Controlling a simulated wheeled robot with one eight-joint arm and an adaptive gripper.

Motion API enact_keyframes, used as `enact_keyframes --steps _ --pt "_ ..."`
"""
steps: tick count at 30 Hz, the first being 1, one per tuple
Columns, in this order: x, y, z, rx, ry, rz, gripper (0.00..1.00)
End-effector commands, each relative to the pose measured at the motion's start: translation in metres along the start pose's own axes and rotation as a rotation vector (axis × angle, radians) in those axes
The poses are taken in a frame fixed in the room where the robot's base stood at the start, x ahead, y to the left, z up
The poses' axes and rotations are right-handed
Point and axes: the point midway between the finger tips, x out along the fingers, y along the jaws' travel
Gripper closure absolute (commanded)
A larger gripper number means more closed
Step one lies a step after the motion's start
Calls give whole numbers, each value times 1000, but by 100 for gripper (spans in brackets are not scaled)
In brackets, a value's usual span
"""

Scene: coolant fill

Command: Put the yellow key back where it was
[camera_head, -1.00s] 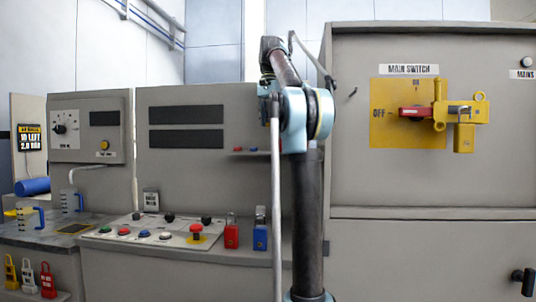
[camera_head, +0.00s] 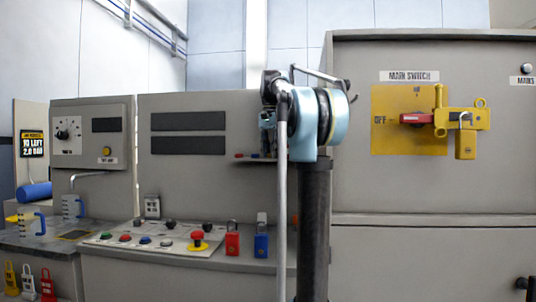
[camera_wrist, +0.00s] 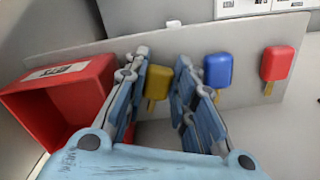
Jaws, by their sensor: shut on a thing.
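The yellow key (camera_wrist: 158,82) has a rounded yellow head and shows between the two fingers of my gripper (camera_wrist: 163,62) in the wrist view. The gripper is shut on it, in front of a grey strip (camera_wrist: 120,40). The blue key (camera_wrist: 218,70) and the red key (camera_wrist: 277,62) sit in a row to its right on that strip, apart from the fingers. In the head view my arm's end is by the small key shelf (camera_head: 245,158), and my own arm largely hides the gripper and yellow key there. Whether the key touches the strip is unclear.
A red open box (camera_wrist: 65,100) with a label stands close left of the fingers. In the head view, a red padlock (camera_head: 232,243) and a blue padlock (camera_head: 261,243) stand below the shelf. A yellow padlock (camera_head: 465,145) hangs at the main switch (camera_head: 415,119).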

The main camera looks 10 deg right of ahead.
Motion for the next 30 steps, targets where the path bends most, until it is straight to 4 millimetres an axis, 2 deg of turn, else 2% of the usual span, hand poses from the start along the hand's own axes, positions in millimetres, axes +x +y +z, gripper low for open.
enact_keyframes --steps 8,9,10,23,30 --pt "1 -1 1 -1 0 0 90" --pt "2 -1 1 -1 0 0 73" --pt "2 -1 1 -1 0 0 67" --pt "-3 -1 1 -2 0 0 67" --pt "-33 -1 1 -2 0 0 67"
